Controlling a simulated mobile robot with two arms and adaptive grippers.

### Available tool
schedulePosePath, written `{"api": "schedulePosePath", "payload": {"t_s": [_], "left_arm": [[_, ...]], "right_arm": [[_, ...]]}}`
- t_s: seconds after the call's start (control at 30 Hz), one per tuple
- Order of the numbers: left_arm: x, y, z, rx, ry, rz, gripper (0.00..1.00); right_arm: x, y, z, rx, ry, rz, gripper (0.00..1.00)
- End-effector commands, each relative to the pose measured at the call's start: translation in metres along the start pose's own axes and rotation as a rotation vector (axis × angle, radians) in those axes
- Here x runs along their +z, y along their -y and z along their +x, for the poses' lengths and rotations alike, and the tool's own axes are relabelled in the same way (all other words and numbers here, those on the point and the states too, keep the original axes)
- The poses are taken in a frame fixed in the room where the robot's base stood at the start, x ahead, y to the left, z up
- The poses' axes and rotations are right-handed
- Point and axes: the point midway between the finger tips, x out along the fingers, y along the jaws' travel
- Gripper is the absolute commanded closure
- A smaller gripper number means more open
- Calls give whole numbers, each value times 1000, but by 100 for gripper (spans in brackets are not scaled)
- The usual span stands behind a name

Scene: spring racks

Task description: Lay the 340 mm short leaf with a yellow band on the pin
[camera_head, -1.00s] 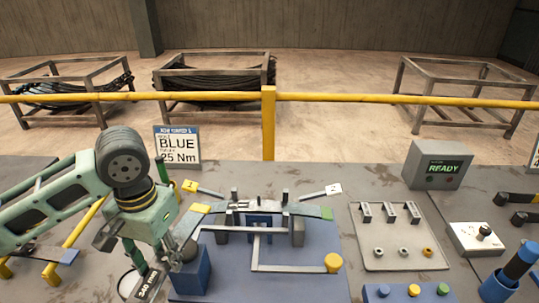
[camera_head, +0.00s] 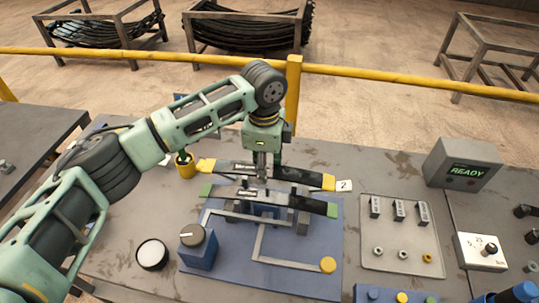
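A dark flat leaf with a yellow band at each end (camera_head: 300,175) lies across the front of my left gripper (camera_head: 261,176). The gripper appears shut on its middle, with a small dark label beside the fingers; its text is too small to read. A second dark leaf with green ends (camera_head: 290,201) lies just in front, across the blue fixture (camera_head: 300,272). The yellow-banded leaf is behind it, roughly parallel; I cannot tell the height gap. The pin is not clearly visible among the leaves and grey supports. My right gripper is out of view.
A blue box with a grey knob (camera_head: 198,253) and a round white pad (camera_head: 152,254) stand left of the fixture. A grey tray (camera_head: 400,245) with small parts is to the right, with a READY box (camera_head: 463,163) behind. A yellow rail (camera_head: 400,77) runs behind the bench.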

Motion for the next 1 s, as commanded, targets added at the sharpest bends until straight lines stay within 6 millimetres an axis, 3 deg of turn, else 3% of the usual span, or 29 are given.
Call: {"api": "schedulePosePath", "payload": {"t_s": [0.47, 0.73, 1.0], "left_arm": [[-2, 1, -2, -3, -2, 12, 95], [-2, 0, -5, -1, -2, 13, 95], [-2, 0, 22, -1, -3, 13, 95]], "right_arm": [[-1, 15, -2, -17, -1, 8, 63], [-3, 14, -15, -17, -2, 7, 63], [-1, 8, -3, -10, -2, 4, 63]]}}
